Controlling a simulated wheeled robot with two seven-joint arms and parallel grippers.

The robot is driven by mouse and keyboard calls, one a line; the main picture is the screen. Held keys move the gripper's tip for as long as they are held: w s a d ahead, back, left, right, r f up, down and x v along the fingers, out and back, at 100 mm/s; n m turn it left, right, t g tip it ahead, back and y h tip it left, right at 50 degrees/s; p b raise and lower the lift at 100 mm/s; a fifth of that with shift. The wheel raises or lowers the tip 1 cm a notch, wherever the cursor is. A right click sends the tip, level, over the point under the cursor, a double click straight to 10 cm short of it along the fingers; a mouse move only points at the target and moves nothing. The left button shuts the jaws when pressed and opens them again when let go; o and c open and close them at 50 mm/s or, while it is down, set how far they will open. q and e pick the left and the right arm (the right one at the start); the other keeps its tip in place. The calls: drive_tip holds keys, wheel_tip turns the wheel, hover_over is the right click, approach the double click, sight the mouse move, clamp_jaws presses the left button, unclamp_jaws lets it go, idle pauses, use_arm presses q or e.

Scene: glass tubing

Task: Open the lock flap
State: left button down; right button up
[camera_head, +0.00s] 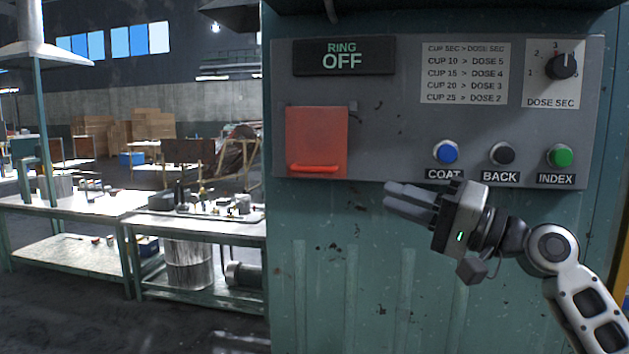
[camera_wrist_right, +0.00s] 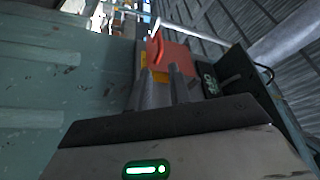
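The lock flap (camera_head: 317,138) is a red square cover on the grey control panel. It hangs down over what lies behind it and has a red bar handle (camera_head: 314,168) along its lower edge. In the right wrist view, the red flap (camera_wrist_right: 178,56) shows just beyond the fingertips. My right gripper (camera_head: 388,199) is below and to the right of the flap, apart from it, pointing left under the COAT button. Its two fingers lie close together with nothing between them; they also show in the right wrist view (camera_wrist_right: 166,80). My left gripper is not in view.
The panel (camera_head: 390,135) carries a blue COAT button (camera_head: 446,152), a dark BACK button (camera_head: 501,153), a green INDEX button (camera_head: 560,155) and a DOSE SEC knob (camera_head: 561,66). A display (camera_head: 343,57) reads RING OFF. Workbenches (camera_head: 75,205) stand at the left.

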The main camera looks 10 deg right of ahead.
sight(314, 170)
drive_tip(key=p+x, duration=0.3)
drive_tip(key=x, duration=1.2)
drive_tip(key=shift+w+a+p, duration=0.2)
drive_tip(key=shift+p, duration=0.1)
clamp_jaws()
